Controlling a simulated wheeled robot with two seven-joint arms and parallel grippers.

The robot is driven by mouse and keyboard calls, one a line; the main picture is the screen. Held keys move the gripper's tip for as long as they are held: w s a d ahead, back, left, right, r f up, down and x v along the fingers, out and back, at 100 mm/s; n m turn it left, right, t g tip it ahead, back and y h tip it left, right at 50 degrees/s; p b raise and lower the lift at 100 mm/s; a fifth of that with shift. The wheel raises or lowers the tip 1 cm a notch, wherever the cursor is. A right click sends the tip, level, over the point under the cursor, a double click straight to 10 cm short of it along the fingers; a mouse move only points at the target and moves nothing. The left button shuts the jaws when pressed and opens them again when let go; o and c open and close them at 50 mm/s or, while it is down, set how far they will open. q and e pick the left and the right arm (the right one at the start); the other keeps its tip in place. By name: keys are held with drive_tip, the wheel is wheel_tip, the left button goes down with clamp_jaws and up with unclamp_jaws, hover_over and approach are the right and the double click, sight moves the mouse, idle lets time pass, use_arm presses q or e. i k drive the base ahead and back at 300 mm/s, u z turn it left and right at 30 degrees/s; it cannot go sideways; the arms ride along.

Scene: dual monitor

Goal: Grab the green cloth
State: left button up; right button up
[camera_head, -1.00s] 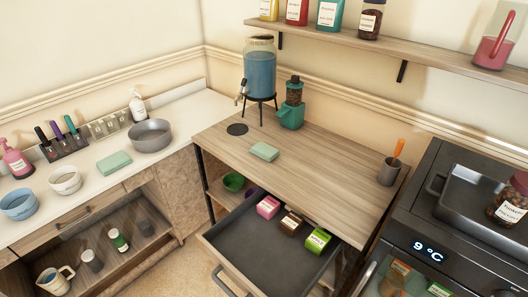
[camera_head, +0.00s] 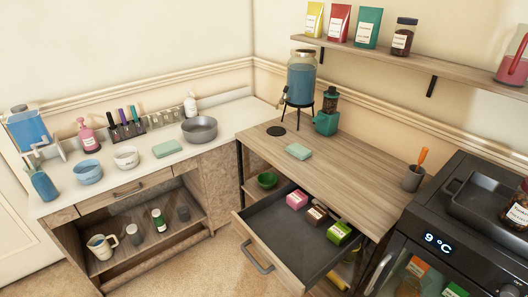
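A folded green cloth (camera_head: 167,148) lies flat on the white counter at the left, between the white bowl and the dark grey bowl. A second folded green cloth (camera_head: 298,151) lies on the wooden table, near its left edge behind the open drawer. Both cloths lie free with nothing on them. Neither of my grippers shows in the head view.
The table's drawer (camera_head: 262,229) is pulled open, with several small boxes inside. A white bowl (camera_head: 126,157), a blue bowl (camera_head: 88,171) and a dark grey bowl (camera_head: 199,129) stand on the counter. A drink dispenser (camera_head: 300,78) and a green grinder (camera_head: 326,121) stand at the table's back. The table's middle is clear.

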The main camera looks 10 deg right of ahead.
sight(301, 153)
drive_tip(key=u, duration=1)
drive_tip(key=i, duration=1.9)
drive_tip(key=z, duration=1.55)
